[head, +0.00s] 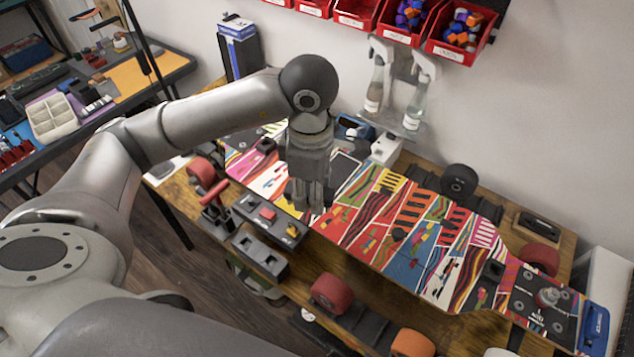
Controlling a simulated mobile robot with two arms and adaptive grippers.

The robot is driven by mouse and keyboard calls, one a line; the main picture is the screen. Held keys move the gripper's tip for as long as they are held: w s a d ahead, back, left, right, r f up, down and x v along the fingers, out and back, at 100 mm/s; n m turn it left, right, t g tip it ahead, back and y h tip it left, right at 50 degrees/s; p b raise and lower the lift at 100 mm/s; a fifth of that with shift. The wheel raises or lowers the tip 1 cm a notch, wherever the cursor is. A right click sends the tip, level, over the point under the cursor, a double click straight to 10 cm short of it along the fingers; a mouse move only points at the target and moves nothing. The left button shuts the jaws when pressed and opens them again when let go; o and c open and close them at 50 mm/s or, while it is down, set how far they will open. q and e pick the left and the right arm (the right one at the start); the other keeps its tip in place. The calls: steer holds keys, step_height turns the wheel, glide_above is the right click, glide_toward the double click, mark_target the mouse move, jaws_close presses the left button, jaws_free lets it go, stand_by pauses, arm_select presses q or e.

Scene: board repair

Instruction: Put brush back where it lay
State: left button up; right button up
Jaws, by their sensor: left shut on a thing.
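My left gripper (309,205) comes down from above over the left part of the colourful patterned board (430,235). Its fingers point down, next to a dark box with a red and a yellow part (268,217). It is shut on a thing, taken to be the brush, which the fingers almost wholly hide. I cannot tell whether its lower end touches the board or the bench. My right gripper is not in view.
The board lies on a wooden workbench (465,335). Two bottles (415,108) hang on the wall below red bins (458,38). A blue tool (593,326) is at the right end.

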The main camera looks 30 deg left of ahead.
arm_select(q)
steer(key=w+a+f+p, duration=0.1)
steer(key=w+f, duration=0.2)
steer(key=w, duration=0.1)
steer(key=w+a+f+p, duration=0.2)
steer(key=w, duration=0.1)
steer(key=w+a+f+p, duration=0.1)
steer(key=w+a+f, duration=0.1)
steer(key=w+f, duration=0.1)
steer(key=shift+w+f+p, duration=0.3)
steer(key=shift+w+p, duration=0.05)
steer(key=shift+w, duration=0.5)
steer(key=shift+w+a+f, duration=0.15)
steer(key=shift+w+f, duration=0.3)
steer(key=shift+f, duration=0.2)
step_height(320, 180, down, 2)
steer(key=shift+p, duration=1.1)
steer(key=shift+f, duration=0.5)
